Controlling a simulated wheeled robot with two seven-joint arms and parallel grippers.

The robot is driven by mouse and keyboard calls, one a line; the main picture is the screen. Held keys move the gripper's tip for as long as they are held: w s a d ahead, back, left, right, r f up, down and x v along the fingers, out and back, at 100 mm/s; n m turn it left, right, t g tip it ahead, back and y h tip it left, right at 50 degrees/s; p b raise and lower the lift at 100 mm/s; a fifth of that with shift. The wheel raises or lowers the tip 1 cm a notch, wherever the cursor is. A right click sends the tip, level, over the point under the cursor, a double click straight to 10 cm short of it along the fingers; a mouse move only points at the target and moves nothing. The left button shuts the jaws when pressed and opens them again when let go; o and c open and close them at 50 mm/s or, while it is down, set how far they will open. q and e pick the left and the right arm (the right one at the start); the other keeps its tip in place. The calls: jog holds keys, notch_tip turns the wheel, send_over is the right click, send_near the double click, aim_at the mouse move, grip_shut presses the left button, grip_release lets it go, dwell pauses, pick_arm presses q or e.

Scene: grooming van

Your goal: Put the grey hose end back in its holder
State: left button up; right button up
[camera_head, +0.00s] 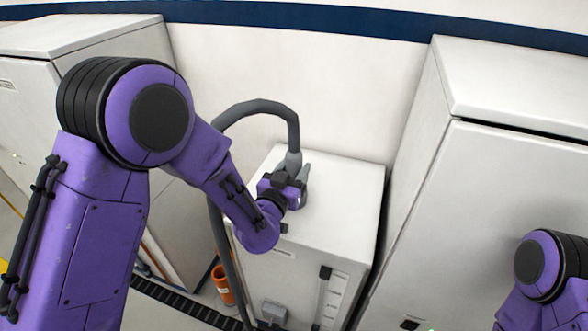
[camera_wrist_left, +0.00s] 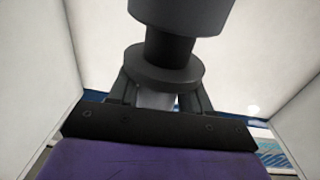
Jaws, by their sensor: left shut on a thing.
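The grey hose end (camera_head: 292,160) is in my left gripper (camera_head: 298,178), above the top of a white cabinet. The dark grey hose (camera_head: 255,106) arcs up from it and drops down on the left toward the floor. In the left wrist view the hose end (camera_wrist_left: 163,77) stands upright with a wide collar, between the fingers of the left gripper (camera_wrist_left: 160,100), which is shut on it. The gripper hides its lower part, so I cannot tell whether it touches the cabinet top. I cannot make out the holder for certain. My right gripper is out of view.
Taller white cabinets stand on the left (camera_head: 30,110) and right (camera_head: 500,190). A wall closes the back.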

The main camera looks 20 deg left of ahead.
pick_arm(q)
jog(key=shift+f+b, duration=0.45)
dwell(0.5)
jog(key=o, duration=1.3)
jog(key=shift+o, duration=0.2)
